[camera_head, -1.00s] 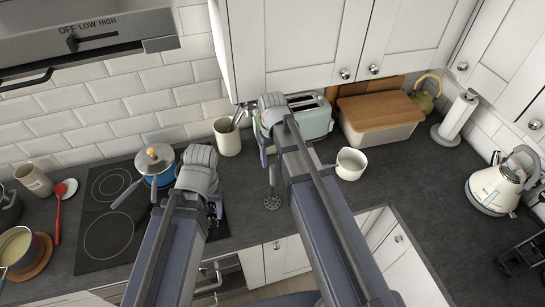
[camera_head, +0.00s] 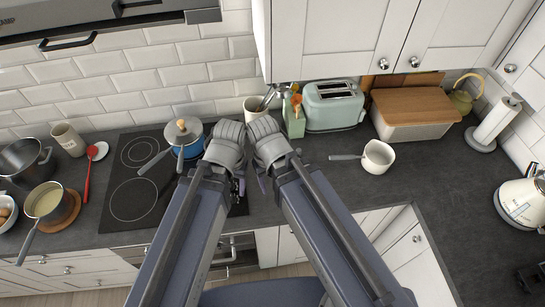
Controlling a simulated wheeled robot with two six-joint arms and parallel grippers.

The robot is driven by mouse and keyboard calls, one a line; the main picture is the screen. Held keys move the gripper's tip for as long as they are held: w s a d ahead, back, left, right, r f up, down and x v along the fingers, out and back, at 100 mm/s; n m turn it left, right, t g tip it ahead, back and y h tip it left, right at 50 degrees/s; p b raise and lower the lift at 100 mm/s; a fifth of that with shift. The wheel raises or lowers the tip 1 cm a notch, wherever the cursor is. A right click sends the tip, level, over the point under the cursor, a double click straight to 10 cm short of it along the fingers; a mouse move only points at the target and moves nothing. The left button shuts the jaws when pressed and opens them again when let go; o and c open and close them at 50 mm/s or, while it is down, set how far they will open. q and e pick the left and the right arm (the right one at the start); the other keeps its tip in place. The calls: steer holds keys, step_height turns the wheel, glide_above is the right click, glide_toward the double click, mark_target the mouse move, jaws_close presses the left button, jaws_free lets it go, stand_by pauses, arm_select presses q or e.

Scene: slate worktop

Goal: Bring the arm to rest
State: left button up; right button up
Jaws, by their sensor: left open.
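Both of my arms reach up from the bottom of the head view, with their grey wrists close together over the worktop. My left gripper (camera_head: 239,190) shows as a dark piece beyond the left wrist, above the right edge of the hob. It is open, and I see nothing held in it; its fingertips are partly hidden by the arm. My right gripper (camera_head: 263,184) is almost wholly hidden behind its wrist and forearm. Only a small purple-grey part shows, so its jaws cannot be read.
A blue saucepan (camera_head: 186,148) stands on the black hob (camera_head: 131,199) just left of the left wrist. A utensil crock (camera_head: 251,106), toaster (camera_head: 334,112) and bread bin (camera_head: 414,122) stand behind. A white pan (camera_head: 377,163) is at right. The right worktop (camera_head: 435,195) is mostly clear.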

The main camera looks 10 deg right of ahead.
arm_select(q)
step_height(320, 180, down, 20)
steer(key=b, duration=2)
steer(key=shift+f, duration=0.2)
arm_select(e)
step_height(320, 180, down, 20)
steer(key=shift+f, duration=0.2)
